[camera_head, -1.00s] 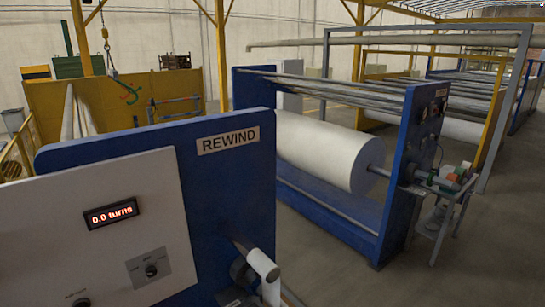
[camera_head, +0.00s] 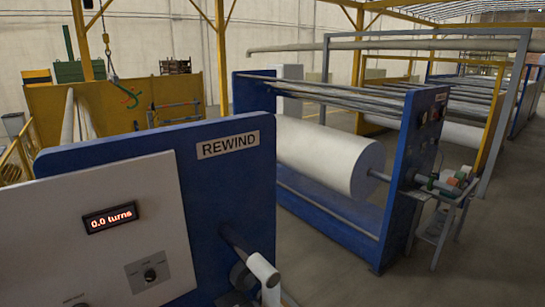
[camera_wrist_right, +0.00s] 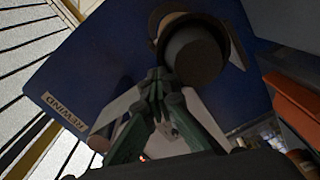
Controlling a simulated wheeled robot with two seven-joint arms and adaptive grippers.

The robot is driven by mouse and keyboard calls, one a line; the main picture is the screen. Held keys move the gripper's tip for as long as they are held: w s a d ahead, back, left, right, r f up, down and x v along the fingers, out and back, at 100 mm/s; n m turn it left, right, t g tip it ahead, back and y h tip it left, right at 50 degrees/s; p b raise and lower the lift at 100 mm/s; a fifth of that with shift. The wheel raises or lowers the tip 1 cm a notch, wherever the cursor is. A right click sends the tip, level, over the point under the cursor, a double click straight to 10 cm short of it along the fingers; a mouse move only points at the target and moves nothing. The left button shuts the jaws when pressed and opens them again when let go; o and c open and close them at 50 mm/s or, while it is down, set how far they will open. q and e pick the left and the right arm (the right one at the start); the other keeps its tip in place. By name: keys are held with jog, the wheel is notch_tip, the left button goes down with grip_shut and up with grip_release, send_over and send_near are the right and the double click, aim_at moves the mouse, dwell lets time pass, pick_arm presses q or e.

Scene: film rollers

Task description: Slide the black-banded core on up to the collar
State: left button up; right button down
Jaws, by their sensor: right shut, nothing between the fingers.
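In the wrist view my right gripper (camera_wrist_right: 160,78) is shut, its green fingers together with nothing between them. The fingertips are close to a dark round cylinder (camera_wrist_right: 198,52) in front of the blue rewind panel (camera_wrist_right: 115,55); I cannot tell if they touch. I cannot tell whether this cylinder is the core or the collar. In the head view a dark shaft (camera_head: 232,241) and a white cylindrical piece (camera_head: 264,272) stick out beside the rewind panel (camera_head: 200,155). No black band can be made out. My left gripper is in neither view.
The rewind stand's white face has a display reading 0.0 turns (camera_head: 110,217) and a knob (camera_head: 150,274). A large white roll (camera_head: 320,155) sits in a blue frame (camera_head: 400,200) behind. Open floor (camera_head: 480,260) lies to the right.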

jog(key=shift+w+a, duration=0.35)
jog(key=shift+w, duration=0.1)
jog(key=shift+w+a+b, duration=0.2)
jog(key=shift+b, duration=0.15)
dwell(0.4)
jog(key=shift+w+a+r, duration=0.1)
jog(key=shift+a+r, duration=0.05)
dwell(0.3)
jog(key=shift+p+v, duration=0.55)
jog(key=shift+v, duration=0.25)
jog(key=p+v, duration=0.2)
jog(key=v, duration=0.4)
jog(key=shift+r, duration=0.35)
